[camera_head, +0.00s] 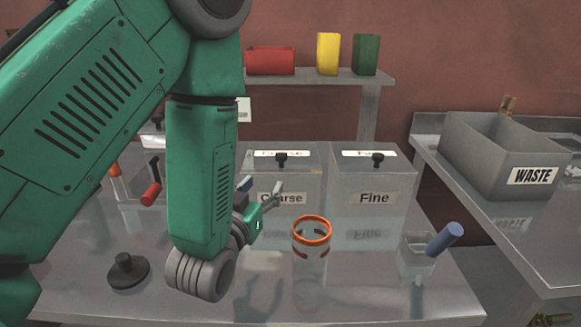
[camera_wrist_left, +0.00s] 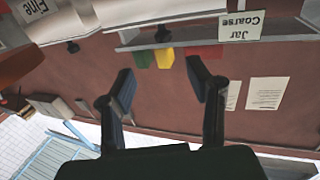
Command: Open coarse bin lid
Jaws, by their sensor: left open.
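The coarse bin (camera_head: 300,185) is a grey metal box with a "Coarse" label on its front. Its lid (camera_head: 262,158) is on top and looks closed, with a black knob (camera_head: 281,158). My left gripper (camera_head: 262,188) is open and empty, in front of the coarse bin and lower than the knob in the picture. In the left wrist view, which is upside down, its two fingers (camera_wrist_left: 160,82) are spread with nothing between them. My right gripper is not in view.
The fine bin (camera_head: 372,212) stands right of the coarse bin. An orange-rimmed jar (camera_head: 312,230), a clear container with a blue-handled tool (camera_head: 444,240) and a black-knobbed lid (camera_head: 128,270) are on the table. A waste bin (camera_head: 480,150) is at right. My left arm hides the middle left.

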